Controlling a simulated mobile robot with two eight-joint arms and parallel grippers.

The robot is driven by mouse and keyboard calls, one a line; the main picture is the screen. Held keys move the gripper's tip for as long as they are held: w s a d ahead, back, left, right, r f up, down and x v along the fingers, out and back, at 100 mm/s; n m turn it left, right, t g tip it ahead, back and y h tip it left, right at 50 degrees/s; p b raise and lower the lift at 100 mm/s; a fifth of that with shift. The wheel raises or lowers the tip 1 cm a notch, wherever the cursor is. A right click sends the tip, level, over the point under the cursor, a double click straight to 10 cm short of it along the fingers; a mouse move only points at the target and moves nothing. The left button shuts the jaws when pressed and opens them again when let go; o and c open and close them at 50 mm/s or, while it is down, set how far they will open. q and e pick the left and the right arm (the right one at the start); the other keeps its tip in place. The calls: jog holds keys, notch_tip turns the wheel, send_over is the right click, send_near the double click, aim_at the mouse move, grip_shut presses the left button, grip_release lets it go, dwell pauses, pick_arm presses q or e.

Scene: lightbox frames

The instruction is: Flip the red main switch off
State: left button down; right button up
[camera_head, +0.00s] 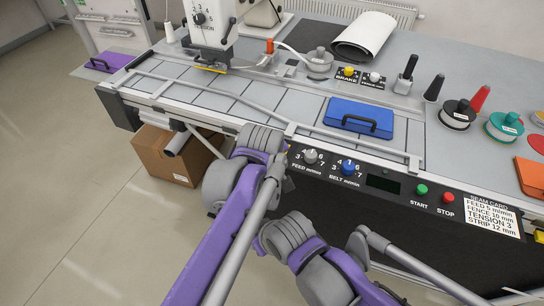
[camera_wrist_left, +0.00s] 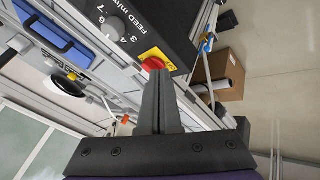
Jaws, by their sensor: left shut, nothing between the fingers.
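The red main switch (camera_wrist_left: 153,63) is a red knob on a yellow plate (camera_wrist_left: 157,54), at the end of the black control panel (camera_wrist_left: 125,22) in the left wrist view. My left gripper (camera_wrist_left: 160,74) is shut and empty. Its fingertips overlap the lower edge of the red knob in that view; I cannot tell whether they touch it. The knob's position, on or off, cannot be read. In the head view my left arm hides the switch and most of its own gripper. My right gripper is not in view.
The panel holds a grey feed dial (camera_head: 310,156), a blue belt dial (camera_head: 348,167), a green start button (camera_head: 422,189) and a red stop button (camera_head: 448,197). A blue case (camera_head: 358,118) lies on the bench above. A cardboard box (camera_head: 178,155) stands on the floor.

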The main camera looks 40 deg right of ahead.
pick_arm(q)
jog(key=shift+s+a+r, duration=0.25)
jog(key=shift+s+r, duration=0.55)
jog(key=shift+r, duration=0.05)
